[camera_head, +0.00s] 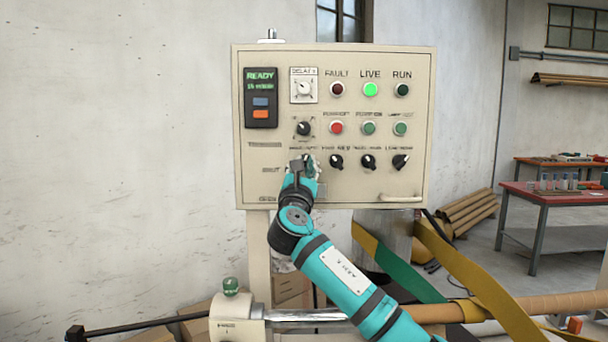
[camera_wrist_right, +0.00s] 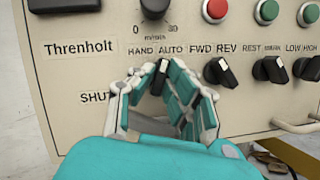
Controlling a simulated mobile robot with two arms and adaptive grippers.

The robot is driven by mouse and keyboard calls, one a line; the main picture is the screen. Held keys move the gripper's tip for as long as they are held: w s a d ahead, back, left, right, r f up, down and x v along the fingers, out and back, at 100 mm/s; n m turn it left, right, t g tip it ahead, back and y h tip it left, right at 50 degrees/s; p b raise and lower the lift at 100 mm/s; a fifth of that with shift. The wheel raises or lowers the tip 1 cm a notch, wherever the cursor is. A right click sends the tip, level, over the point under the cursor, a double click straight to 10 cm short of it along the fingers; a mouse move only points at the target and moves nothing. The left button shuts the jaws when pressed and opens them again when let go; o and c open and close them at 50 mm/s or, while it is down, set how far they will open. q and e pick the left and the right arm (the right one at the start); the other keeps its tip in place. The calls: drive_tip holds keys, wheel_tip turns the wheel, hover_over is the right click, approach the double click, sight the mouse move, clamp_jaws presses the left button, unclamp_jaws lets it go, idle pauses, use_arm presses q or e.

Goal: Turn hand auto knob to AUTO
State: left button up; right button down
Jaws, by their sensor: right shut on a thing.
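The hand auto knob (camera_wrist_right: 160,76) is a black selector with a white mark, under the HAND and AUTO labels in the right wrist view. Its mark points up and slightly right, towards AUTO. My right gripper (camera_wrist_right: 162,92) has its white and teal fingers on either side of the knob, shut on it. In the head view my right gripper (camera_head: 303,167) is at the lower left of the control panel (camera_head: 268,185) and hides the knob. My left gripper is not in view.
The FWD REV knob (camera_wrist_right: 220,72) is close to the right of my fingers, with further selectors beyond it. A dark dial (camera_wrist_right: 154,8) is above. A panel handle (camera_head: 400,198) is at lower right. Yellow and green strips (camera_head: 470,270) and a brown roll (camera_head: 540,304) lie below.

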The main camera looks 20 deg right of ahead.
drive_tip(key=shift+m+g+h+b, duration=0.2)
drive_tip(key=shift+m+g+h, duration=0.15)
drive_tip(key=shift+m, duration=0.75)
drive_tip(key=shift+m+g+h+b, duration=0.2)
drive_tip(key=shift+m+g+h, duration=0.15)
drive_tip(key=shift+m, duration=0.75)
drive_tip(key=shift+r, duration=0.1)
drive_tip(key=c, duration=1.4)
unclamp_jaws()
drive_tip(key=shift+w, duration=0.1)
drive_tip(key=shift+o, duration=0.2)
drive_tip(key=v, duration=1.2)
drive_tip(key=shift+a, duration=0.1)
